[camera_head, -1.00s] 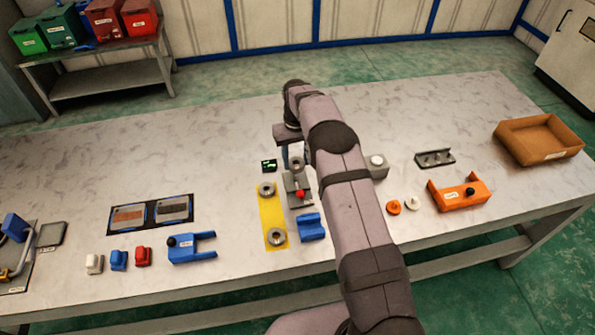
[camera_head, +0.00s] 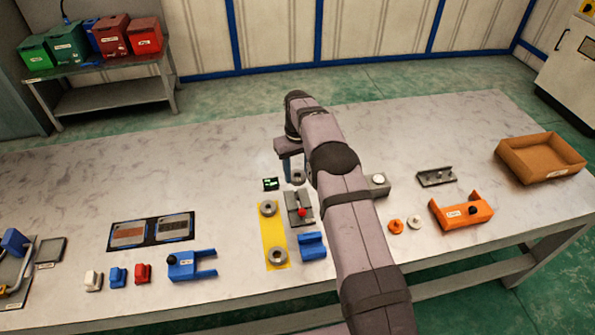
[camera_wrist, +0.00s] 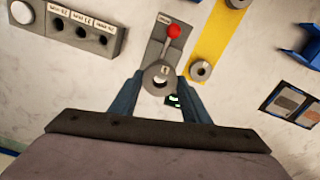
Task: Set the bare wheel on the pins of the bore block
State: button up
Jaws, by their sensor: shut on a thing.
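My gripper (camera_wrist: 157,84) is shut on a grey wheel (camera_wrist: 158,77) with a central hole. It holds the wheel over the far end of a grey fixture (camera_wrist: 168,42) with a red-knobbed lever. The held wheel also shows in the head view (camera_head: 299,176). A grey block (camera_wrist: 80,30) with several dark round features and white labels lies up and left in the wrist view. It may be the bore block; its labels are too small to read. In the head view my arm hides most of it, leaving the white-topped end (camera_head: 377,180) visible.
Two grey wheels (camera_head: 268,208) (camera_head: 278,256) lie on a yellow strip (camera_head: 272,232). A blue cradle (camera_head: 312,245) stands beside it. A grey rack with pins (camera_head: 436,176), an orange bracket (camera_head: 462,211) and a brown tray (camera_head: 541,158) are at right.

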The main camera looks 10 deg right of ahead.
jog(key=shift+f+b, duration=2.1)
jog(key=shift+f, duration=1.25)
jog(key=shift+f+b, duration=1.05)
jog(key=shift+f, duration=0.35)
dwell(0.8)
jog(key=o, duration=1.4)
jog(key=shift+f, duration=0.1)
jog(key=shift+r+p, duration=2.1)
jog(key=shift+r, duration=1.45)
jog(key=shift+s+r, duration=0.1)
